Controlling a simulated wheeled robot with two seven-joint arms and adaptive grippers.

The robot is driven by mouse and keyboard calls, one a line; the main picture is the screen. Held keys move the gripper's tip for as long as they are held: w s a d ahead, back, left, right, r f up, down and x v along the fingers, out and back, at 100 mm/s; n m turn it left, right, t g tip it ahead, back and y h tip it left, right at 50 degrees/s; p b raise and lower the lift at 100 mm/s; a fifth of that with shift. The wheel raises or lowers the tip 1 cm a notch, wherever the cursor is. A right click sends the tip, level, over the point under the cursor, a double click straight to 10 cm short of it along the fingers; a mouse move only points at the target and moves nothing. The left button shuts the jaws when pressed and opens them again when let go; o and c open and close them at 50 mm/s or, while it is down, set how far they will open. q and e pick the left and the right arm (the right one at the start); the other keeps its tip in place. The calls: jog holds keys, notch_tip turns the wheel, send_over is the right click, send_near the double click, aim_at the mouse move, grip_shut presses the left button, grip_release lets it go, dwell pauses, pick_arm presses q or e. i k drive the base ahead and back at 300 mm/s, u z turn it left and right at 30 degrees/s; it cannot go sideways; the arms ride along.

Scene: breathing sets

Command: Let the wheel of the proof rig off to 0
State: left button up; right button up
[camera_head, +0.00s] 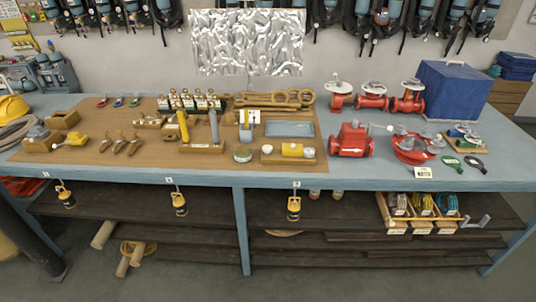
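No part is labelled legibly as the proof rig, so I cannot tell for certain which one it is. A red pump-like body (352,141) with a pale rod and knob on its right stands at the right front of the bench. Beside it is a round red fixture (414,150) with grey parts on it; any scale or pointer is too small to read. Three red valves stand behind, with pale handwheels on top: left valve (339,101), middle valve (372,103) and right valve (408,104). Neither of my grippers is in view.
The blue-grey bench (490,135) carries a brown mat (90,150) with tools and wooden holders. A blue box (453,90) stands at the back right. A white card (424,172) and two paddle-shaped items lie near the front edge. Shelves below hold a wooden crate (420,229).

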aim_at(267, 149)
jog(key=z, duration=0.65)
jog(key=i, duration=1.05)
jog(key=u, duration=0.2)
